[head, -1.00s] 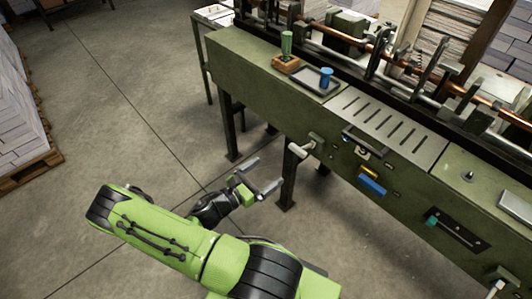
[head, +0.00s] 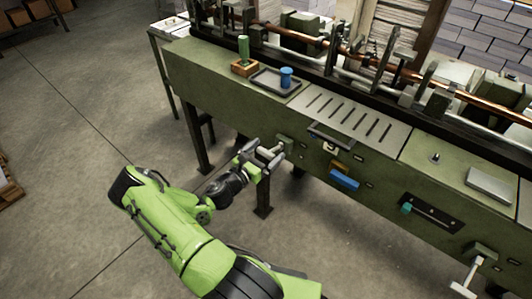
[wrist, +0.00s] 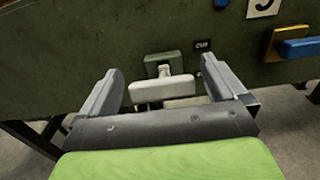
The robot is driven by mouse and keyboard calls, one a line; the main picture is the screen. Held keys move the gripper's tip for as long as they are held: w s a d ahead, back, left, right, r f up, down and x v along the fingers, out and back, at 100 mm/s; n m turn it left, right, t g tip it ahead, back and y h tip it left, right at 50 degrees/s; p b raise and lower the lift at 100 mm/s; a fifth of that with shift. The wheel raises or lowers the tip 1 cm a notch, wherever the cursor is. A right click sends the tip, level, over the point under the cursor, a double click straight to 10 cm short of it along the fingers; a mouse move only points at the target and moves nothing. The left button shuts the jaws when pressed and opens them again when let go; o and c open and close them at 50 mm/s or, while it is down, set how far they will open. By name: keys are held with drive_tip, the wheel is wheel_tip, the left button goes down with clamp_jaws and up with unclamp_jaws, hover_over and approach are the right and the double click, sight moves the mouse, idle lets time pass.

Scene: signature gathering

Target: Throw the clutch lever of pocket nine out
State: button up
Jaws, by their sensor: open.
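A pale T-shaped lever (head: 270,153) sticks out from a square green mount on the front of the long green machine (head: 235,90). In the wrist view the pale crossbar of the lever (wrist: 162,89) lies level, with a small dark label (wrist: 203,45) right of its mount; the lettering is too small to read surely. A white number plate (head: 330,147) is on the machine front to the right. My gripper (wrist: 161,70) is open, its fingers on either side of the lever's crossbar. In the head view my gripper (head: 260,158) is at the lever; contact cannot be told.
A blue handle (head: 343,180) on an orange mount juts out right of the lever. Another T-shaped lever (head: 466,283) is at the lower right. A dark tray (head: 265,85) with a blue item stands on the machine top.

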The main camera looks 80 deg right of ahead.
drive_tip(key=shift+d, duration=0.15)
drive_tip(key=c, duration=1.4)
drive_tip(key=shift+s+d+r+p, duration=0.1)
drive_tip(key=shift+d+r+p, duration=0.05)
drive_tip(key=shift+r+p, duration=0.55)
drive_tip(key=shift+f, duration=0.15)
drive_tip(key=o, duration=1.4)
drive_tip(key=shift+f, duration=0.1)
